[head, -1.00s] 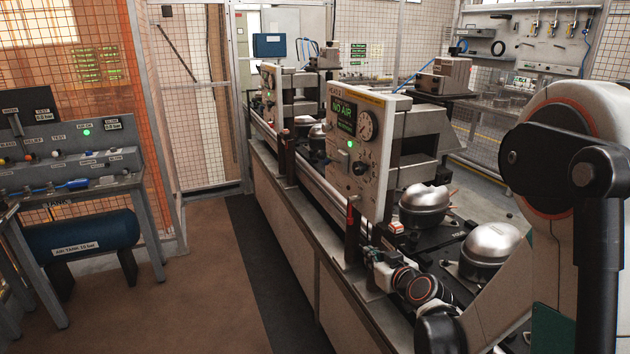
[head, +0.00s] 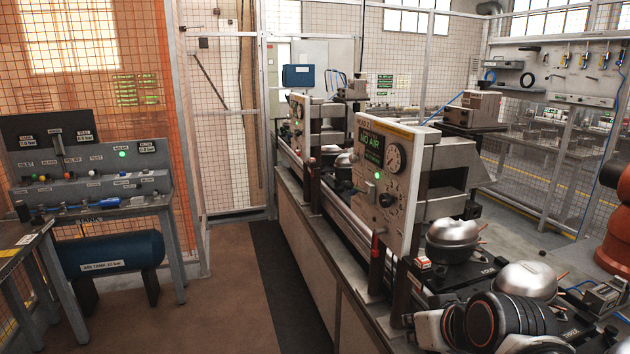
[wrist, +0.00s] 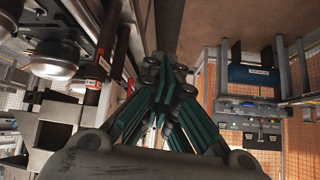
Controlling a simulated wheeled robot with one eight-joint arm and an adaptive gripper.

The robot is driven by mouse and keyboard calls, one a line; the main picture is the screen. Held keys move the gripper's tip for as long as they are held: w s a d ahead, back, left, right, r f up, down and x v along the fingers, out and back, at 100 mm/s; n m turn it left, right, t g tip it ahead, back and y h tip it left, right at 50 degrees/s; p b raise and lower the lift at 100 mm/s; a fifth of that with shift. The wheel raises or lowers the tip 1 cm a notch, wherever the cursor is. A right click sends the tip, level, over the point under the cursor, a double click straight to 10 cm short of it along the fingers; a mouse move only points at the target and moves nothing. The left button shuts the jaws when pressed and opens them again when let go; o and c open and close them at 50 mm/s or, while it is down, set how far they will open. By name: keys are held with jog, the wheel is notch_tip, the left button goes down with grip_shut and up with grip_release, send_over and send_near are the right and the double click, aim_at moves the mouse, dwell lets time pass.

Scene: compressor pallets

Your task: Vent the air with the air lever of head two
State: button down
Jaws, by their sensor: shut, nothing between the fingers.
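The near head panel (head: 388,185), a cream plate with a green display reading NO AIR, a round gauge and a black knob, appears to be head two; its label is small. A small red part (head: 376,247), possibly the air lever, stands upright at the panel's lower left edge. In the wrist view, dark posts with red-orange bands (wrist: 103,63) show at upper left; I cannot tell if one is the lever. My gripper (wrist: 167,66) has green-grey fingers, shut and empty, apart from the posts. The head view does not show its fingers.
Silver compressors (head: 453,240) sit on the line beside the panel. A second head (head: 299,118) stands farther back. At left are a test bench (head: 90,200) and a blue air tank (head: 110,262). The brown floor (head: 235,300) between is clear.

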jog(key=s+d+m+g+h, duration=0.1)
jog(key=s+d, duration=0.1)
jog(key=s, duration=0.7)
jog(key=shift+s+g+h, duration=0.3)
jog(key=shift+s, duration=0.1)
